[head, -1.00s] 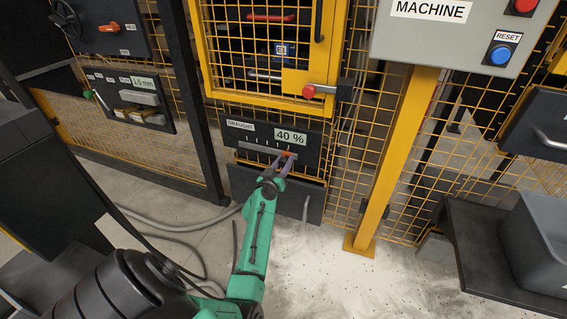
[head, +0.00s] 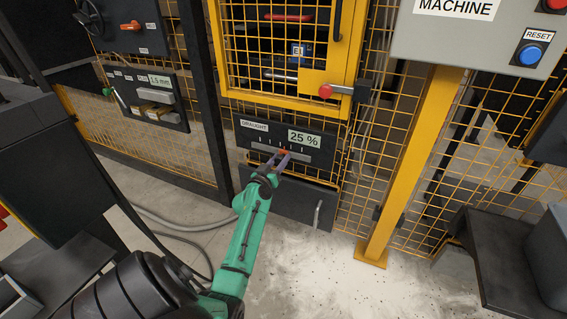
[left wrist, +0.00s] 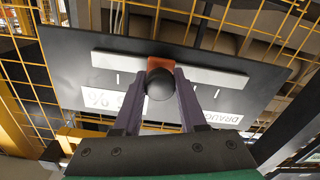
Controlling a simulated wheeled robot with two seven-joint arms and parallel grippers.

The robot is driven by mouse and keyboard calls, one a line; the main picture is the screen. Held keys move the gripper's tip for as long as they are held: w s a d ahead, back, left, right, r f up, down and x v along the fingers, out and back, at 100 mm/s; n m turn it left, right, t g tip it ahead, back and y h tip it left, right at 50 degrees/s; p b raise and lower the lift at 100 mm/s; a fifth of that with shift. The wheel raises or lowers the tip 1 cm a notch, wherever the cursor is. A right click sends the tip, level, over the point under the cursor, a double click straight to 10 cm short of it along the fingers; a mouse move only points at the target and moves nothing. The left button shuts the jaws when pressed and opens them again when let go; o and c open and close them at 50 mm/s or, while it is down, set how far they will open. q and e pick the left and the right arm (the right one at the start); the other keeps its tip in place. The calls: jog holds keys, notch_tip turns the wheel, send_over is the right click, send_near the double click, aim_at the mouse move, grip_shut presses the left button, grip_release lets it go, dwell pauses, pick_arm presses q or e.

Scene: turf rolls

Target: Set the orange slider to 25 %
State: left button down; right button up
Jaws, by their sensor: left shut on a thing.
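The orange slider (head: 283,152) sits on a grey track (head: 300,156) in the dark DRAUGHT panel (head: 262,134). The display (head: 304,139) above the track reads 25 %. My left gripper (head: 277,160) is shut on the slider from below. In the left wrist view the orange slider (left wrist: 160,64) with a dark round knob shows between the purple fingers of my left gripper (left wrist: 160,82). The fingers hide part of the panel's lettering there. My right gripper is not in view.
A yellow mesh door with a red-knobbed latch (head: 326,91) is above the panel. A dark drawer front (head: 300,202) is below it. A yellow post (head: 405,165) and a grey box with a blue RESET button (head: 530,54) stand right.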

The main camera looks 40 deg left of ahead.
pick_arm(q)
jog(key=shift+c, duration=2.3)
grip_release()
jog(key=p+v, duration=0.1)
jog(key=v, duration=0.6)
jog(key=shift+p, duration=0.3)
send_near(278, 162)
jog(key=v, duration=0.3)
jog(key=shift+s+d, duration=0.15)
jog(key=shift+s, duration=0.05)
